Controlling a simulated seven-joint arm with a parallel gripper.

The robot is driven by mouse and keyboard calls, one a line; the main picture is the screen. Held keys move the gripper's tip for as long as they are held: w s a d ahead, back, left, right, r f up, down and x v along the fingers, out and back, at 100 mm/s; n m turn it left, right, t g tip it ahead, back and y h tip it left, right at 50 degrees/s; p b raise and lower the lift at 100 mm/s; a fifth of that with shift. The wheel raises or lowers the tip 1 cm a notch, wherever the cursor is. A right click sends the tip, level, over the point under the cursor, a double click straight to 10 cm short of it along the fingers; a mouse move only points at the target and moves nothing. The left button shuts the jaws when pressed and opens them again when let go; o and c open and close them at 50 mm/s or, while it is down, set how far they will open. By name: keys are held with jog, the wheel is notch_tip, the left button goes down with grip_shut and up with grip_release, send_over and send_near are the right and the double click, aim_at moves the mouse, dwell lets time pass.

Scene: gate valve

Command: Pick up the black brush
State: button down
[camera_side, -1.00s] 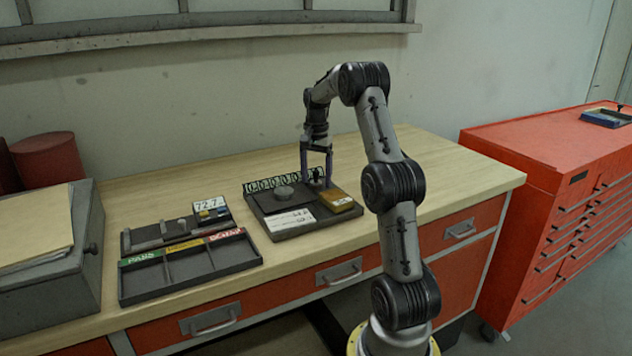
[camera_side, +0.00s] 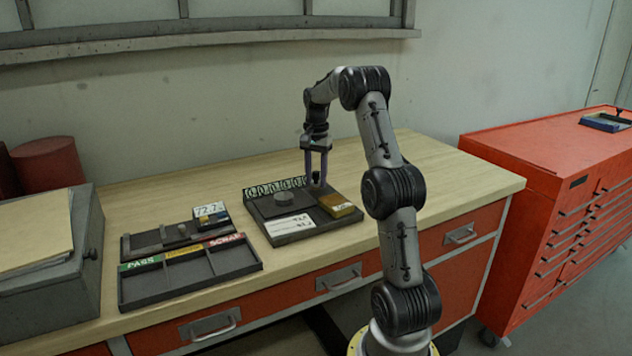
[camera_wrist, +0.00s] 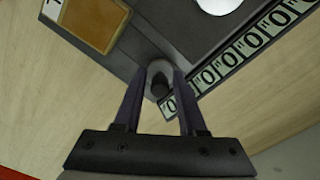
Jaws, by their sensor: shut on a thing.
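My gripper (camera_side: 316,182) is low over the back right corner of the dark tray (camera_side: 258,222), with its fingers pointing down. In the wrist view, my gripper (camera_wrist: 166,82) has its two fingers close on either side of a small dark upright piece, the black brush (camera_wrist: 160,87). My gripper is shut on it. A grey round spot (camera_wrist: 158,66) shows just beyond it between the fingertips. In the side view the fingers mostly hide the brush. I cannot tell whether it is clear of the tray.
A brown-yellow pad (camera_side: 341,206) lies right beside the gripper on the tray. A labelled sorting tray (camera_side: 190,272) stands left. Bench at right is clear.

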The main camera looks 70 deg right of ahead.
jog(key=s+a+r, duration=0.8)
jog(key=a+r, duration=0.3)
jog(key=shift+a+r, duration=0.3)
jog(key=shift+r, duration=0.05)
